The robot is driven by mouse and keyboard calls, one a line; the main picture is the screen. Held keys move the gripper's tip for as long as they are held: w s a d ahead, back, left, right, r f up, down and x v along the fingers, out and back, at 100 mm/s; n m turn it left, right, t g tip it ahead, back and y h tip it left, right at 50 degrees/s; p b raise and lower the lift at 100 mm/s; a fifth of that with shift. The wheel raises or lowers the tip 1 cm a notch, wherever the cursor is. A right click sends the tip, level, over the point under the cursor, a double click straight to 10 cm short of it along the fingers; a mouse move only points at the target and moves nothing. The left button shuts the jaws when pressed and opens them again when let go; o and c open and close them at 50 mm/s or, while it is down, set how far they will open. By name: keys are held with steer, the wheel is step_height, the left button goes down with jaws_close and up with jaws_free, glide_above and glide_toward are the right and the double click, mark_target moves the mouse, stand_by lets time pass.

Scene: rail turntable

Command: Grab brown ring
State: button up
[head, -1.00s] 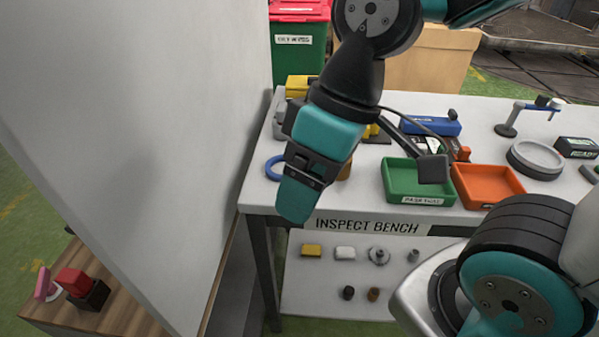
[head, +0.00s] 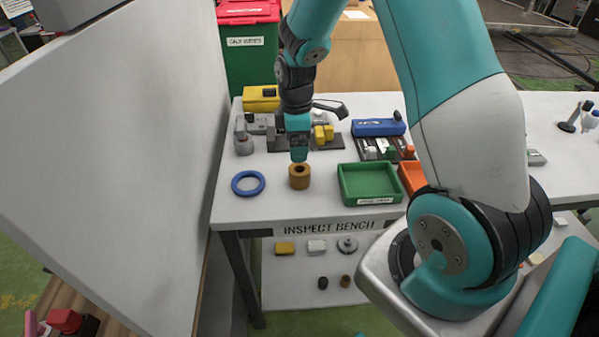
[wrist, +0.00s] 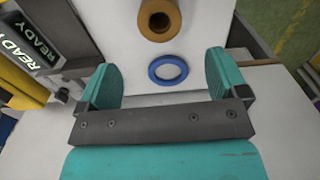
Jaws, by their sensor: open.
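The brown ring (head: 299,178) is a short, thick cylinder with a hole in its top. It stands on the inspect bench, between a flat blue ring and a green tray. In the wrist view the brown ring (wrist: 160,20) is at the top, beyond my fingertips. My gripper (head: 299,155) is just behind and above the brown ring in the head view. In the wrist view my gripper (wrist: 160,85) has its two teal fingers wide apart with nothing between them touching. The blue ring (wrist: 168,69) shows in the gap between the fingers, on the bench below.
The blue ring (head: 248,183) lies left of the brown ring. The green tray (head: 343,188) stands close on its right, with an orange tray (head: 410,176) beyond. Grey and yellow fixtures (head: 322,134) stand behind. A white wall panel (head: 130,130) rises left of the bench.

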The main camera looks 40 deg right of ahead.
glide_above(299, 170)
steer(key=a, duration=0.1)
steer(key=f, duration=0.4)
steer(key=shift+s+a+f+p, duration=0.2)
steer(key=shift+s+p, duration=0.15)
steer(key=shift+s, duration=0.05)
steer(key=shift+s+d+f+p, duration=0.15)
steer(key=shift+f+p, duration=0.4)
steer(key=shift+f, duration=0.8)
steer(key=shift+s+d+f+p, duration=0.15)
steer(key=shift+f+p, duration=0.4)
steer(key=shift+f, duration=0.75)
steer(key=shift+w, duration=0.1)
steer(key=c, duration=1.2)
steer(key=shift+c, duration=0.5)
steer(key=shift+r, duration=0.15)
